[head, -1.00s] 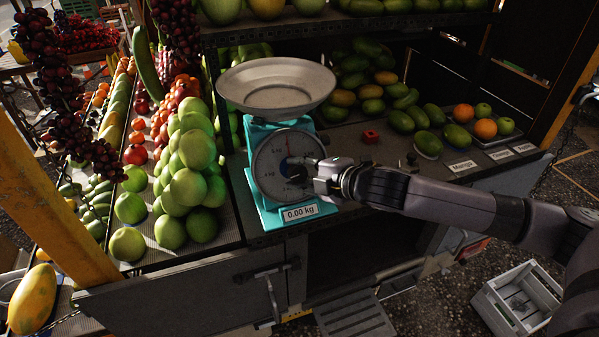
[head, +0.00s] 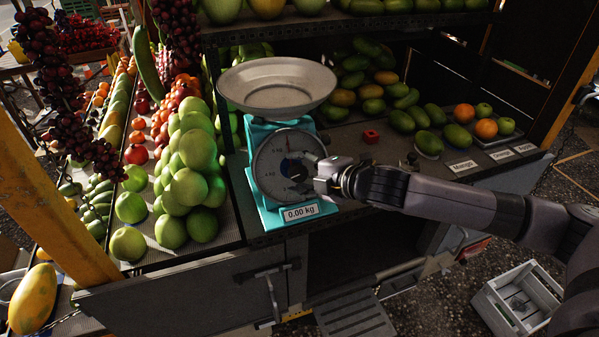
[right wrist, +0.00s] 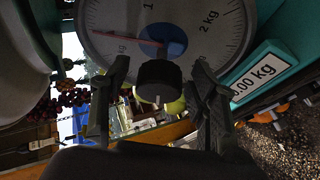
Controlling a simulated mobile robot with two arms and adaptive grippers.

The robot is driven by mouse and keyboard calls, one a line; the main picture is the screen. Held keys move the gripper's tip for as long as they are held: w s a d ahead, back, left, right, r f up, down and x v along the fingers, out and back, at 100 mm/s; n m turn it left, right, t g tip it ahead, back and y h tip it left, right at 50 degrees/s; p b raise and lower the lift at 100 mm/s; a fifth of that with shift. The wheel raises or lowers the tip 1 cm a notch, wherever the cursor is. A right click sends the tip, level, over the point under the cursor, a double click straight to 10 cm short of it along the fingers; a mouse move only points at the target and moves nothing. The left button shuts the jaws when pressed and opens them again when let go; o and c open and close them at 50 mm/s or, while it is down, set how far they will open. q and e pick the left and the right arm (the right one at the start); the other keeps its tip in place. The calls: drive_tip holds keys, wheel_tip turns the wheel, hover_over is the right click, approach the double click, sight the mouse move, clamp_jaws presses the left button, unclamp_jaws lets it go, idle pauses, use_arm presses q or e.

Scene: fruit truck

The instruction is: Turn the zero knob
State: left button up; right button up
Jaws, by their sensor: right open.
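The teal scale (head: 262,138) stands on the stall counter with an empty metal pan (head: 277,85) on top. Its round dial (head: 270,160) carries the black zero knob (head: 297,173) at the centre; the label reads 0.00 kg. In the right wrist view the knob (right wrist: 158,78) sticks out between the fingers, with the red needle (right wrist: 128,38) behind it. My right gripper (head: 306,174) is at the dial's right side. It is open, with one finger on each side of the knob and visible gaps between. My left gripper is not in view.
Green fruit (head: 190,187) is piled left of the scale. The counter is bare beside the red block. A white crate (head: 516,300) sits on the ground at lower right.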

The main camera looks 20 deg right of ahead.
drive_tip(key=shift+s+d+r, duration=0.25)
drive_tip(key=shift+s+d, duration=0.05)
drive_tip(key=shift+s, duration=0.1)
drive_tip(key=v, duration=1.1)
